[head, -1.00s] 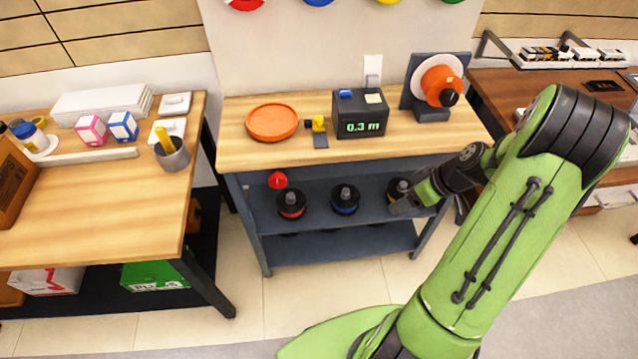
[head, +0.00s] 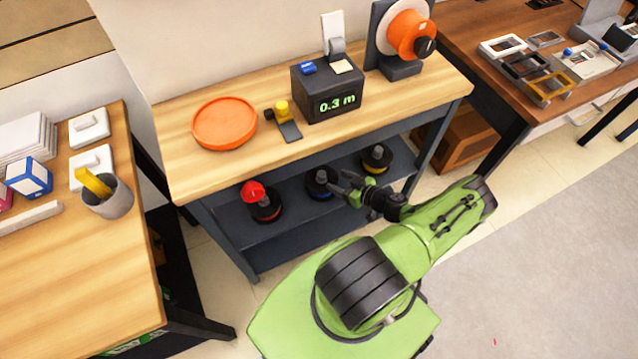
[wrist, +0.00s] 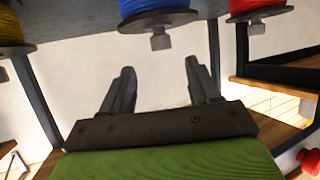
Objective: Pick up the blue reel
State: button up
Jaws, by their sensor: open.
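The blue reel (head: 320,188) stands on the upper shelf under the workbench, between a red reel (head: 264,210) and a yellow reel (head: 376,163). It has dark flanges and a grey knob on top. My gripper (head: 343,186) is open and empty, just right of the blue reel, and its fingers partly overlap the reel's right side in the head view. In the wrist view, the blue reel (wrist: 152,8) is cut off at the top edge, beyond the spread fingers of my gripper (wrist: 160,72). Nothing is between the fingers.
The wooden benchtop (head: 180,165) overhangs the shelf (head: 232,222). On it are an orange tray (head: 224,122), a black box reading 0.3 m (head: 326,92) and a mounted orange reel (head: 410,36). Open floor lies to the right.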

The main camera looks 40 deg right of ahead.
aim_at(323, 174)
jog(key=b+x, duration=0.2)
jog(key=x, duration=0.6)
jog(key=shift+w+a+f, duration=0.15)
jog(key=shift+w+f, duration=0.1)
jog(key=shift+w, duration=0.05)
grip_shut()
jog(key=shift+r, duration=0.1)
